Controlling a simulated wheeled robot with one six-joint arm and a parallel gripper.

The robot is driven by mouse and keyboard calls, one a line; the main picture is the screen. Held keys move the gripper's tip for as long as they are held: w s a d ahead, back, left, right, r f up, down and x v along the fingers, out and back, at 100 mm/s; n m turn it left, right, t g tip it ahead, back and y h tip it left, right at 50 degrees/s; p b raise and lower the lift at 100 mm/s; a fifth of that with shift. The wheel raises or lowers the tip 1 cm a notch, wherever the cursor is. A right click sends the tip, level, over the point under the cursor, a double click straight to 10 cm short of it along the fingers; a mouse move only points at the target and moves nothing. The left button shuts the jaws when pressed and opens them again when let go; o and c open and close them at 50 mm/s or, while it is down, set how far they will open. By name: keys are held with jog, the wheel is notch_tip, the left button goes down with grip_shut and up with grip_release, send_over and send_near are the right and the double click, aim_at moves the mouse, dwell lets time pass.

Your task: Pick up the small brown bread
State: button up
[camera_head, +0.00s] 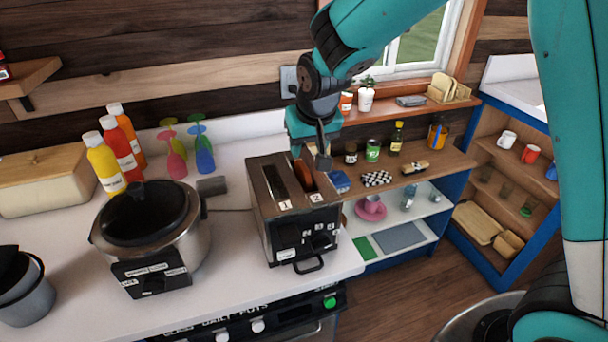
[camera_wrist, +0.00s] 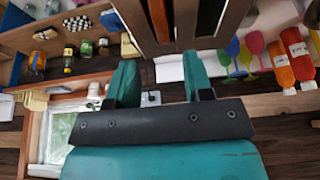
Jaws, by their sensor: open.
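The brown bread (camera_head: 304,175) stands in the right slot, marked 2, of the metal toaster (camera_head: 267,212); only its upper part shows. In the wrist view a brown strip of the bread (camera_wrist: 159,20) shows inside a slot of the toaster (camera_wrist: 183,25). My gripper (camera_head: 312,158) is at the back end of the toaster, close to the bread and a little above it. In the wrist view my gripper (camera_wrist: 160,78) has its two teal fingers apart with nothing between them, and the bread lies beyond their tips. The left slot, marked 1, looks dark.
A slow cooker (camera_head: 150,235) stands left of the toaster on the white counter (camera_head: 230,290). Sauce bottles (camera_head: 122,148) and coloured glasses (camera_head: 188,148) stand behind. A small grey block (camera_head: 211,186) lies between cooker and toaster. Open shelves (camera_head: 410,200) with small items are to the right.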

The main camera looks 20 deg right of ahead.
aim_at(303, 165)
jog(key=shift+p+x, duration=1.45)
jog(key=shift+x, duration=2.05)
jog(key=shift+s+a, duration=0.1)
jog(key=shift+s, duration=0.05)
grip_shut()
